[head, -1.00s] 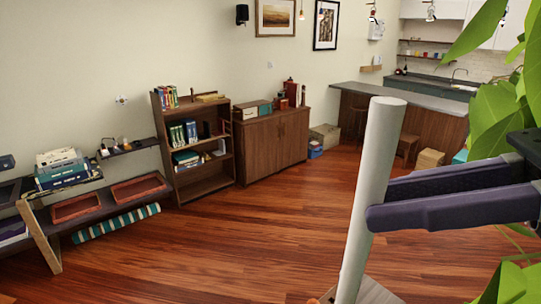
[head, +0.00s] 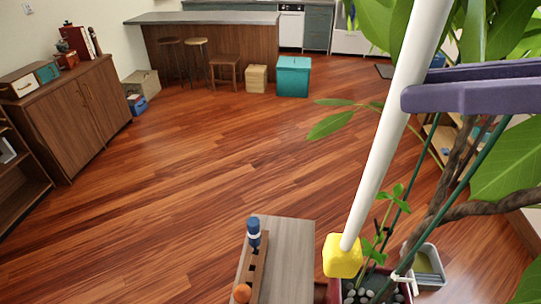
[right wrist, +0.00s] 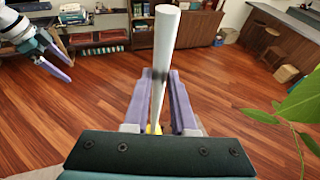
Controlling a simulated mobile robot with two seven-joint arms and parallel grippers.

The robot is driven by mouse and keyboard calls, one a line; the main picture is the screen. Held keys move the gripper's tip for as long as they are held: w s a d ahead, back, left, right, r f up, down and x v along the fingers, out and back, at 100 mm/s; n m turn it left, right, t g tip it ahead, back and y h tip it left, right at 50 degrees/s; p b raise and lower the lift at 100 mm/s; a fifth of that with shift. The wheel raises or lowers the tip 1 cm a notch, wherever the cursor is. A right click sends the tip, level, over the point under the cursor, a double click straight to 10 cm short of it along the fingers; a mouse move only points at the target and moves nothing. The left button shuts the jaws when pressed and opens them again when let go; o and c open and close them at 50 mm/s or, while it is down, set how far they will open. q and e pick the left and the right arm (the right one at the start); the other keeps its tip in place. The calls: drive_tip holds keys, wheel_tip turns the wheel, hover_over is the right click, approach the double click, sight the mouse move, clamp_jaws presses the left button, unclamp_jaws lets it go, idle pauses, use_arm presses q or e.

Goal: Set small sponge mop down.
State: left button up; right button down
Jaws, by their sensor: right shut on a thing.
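The small sponge mop has a long white handle (head: 391,120) and a yellow sponge head (head: 343,256). My right gripper (head: 408,97) is shut on the handle, with its purple fingers on either side of it. In the right wrist view the handle (right wrist: 165,42) rises between the fingers, and a little yellow shows low behind it. The mop is tilted in the head view. Its head appears beside a plant pot and a low table; I cannot tell whether it touches either. My left gripper (right wrist: 58,57) shows only in the right wrist view, open and empty.
A low grey table (head: 290,260) carries a wooden rack with a blue-capped item and an orange ball. A large leafy plant (head: 480,190) in a pebble-filled pot crowds the right side. Stools and a teal box (head: 293,77) stand far back. The middle wooden floor is clear.

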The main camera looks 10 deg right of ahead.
drive_tip(key=w+a+f+b, duration=0.1)
drive_tip(key=w+f+b, duration=0.2)
drive_tip(key=f+b, duration=1.7)
drive_tip(key=w+a+f+b, duration=0.2)
drive_tip(key=f+b, duration=1.8)
drive_tip(key=f, duration=1.4)
drive_tip(key=shift+w+m+h, duration=0.3)
drive_tip(key=shift+w, duration=0.2)
drive_tip(key=shift+a+f, duration=0.1)
drive_tip(key=shift+f, duration=0.05)
drive_tip(key=c, duration=0.7)
unclamp_jaws()
drive_tip(key=shift+c, duration=0.2)
